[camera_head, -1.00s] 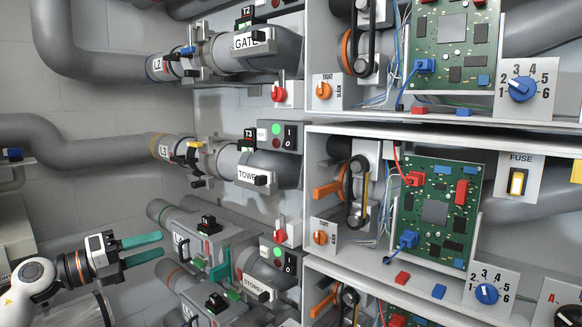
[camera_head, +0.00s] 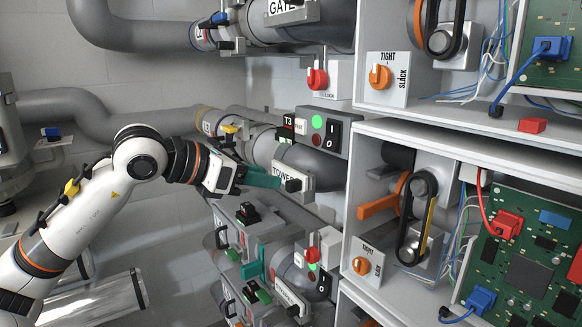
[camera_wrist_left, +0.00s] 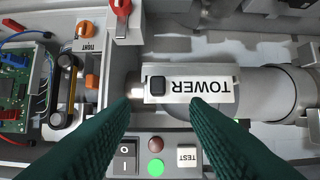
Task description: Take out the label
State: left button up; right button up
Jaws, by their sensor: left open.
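The white TOWER label (camera_head: 284,170) sits in its holder on a grey pipe in the head view, partly hidden by my left gripper. In the left wrist view the TOWER label (camera_wrist_left: 205,87) reads upside down, with a black knob (camera_wrist_left: 157,84) at its left end. My left gripper (camera_head: 277,179) reaches in from the left, its teal fingers right by the label. My right gripper is not in view.
A T3 panel (camera_head: 312,130) with green and red buttons and a rocker switch stands just behind the label. A red knob (camera_head: 317,78) is above. Cabinet shelves with a circuit board (camera_head: 530,260) fill the right. More pipes with clamps lie below.

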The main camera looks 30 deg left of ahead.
aim_at(287, 186)
pick_arm(q)
jog(key=p+x, duration=0.4)
jog(key=x, duration=0.1)
jog(key=shift+d+f, duration=0.15)
jog(key=shift+f, duration=0.2)
jog(key=shift+w+d+f, duration=0.1)
jog(key=shift+w+f, duration=0.05)
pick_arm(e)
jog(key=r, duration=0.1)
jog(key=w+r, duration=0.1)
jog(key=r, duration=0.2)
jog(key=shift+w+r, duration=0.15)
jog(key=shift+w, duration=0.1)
pick_arm(q)
jog(key=shift+c, duration=0.9)
grip_shut()
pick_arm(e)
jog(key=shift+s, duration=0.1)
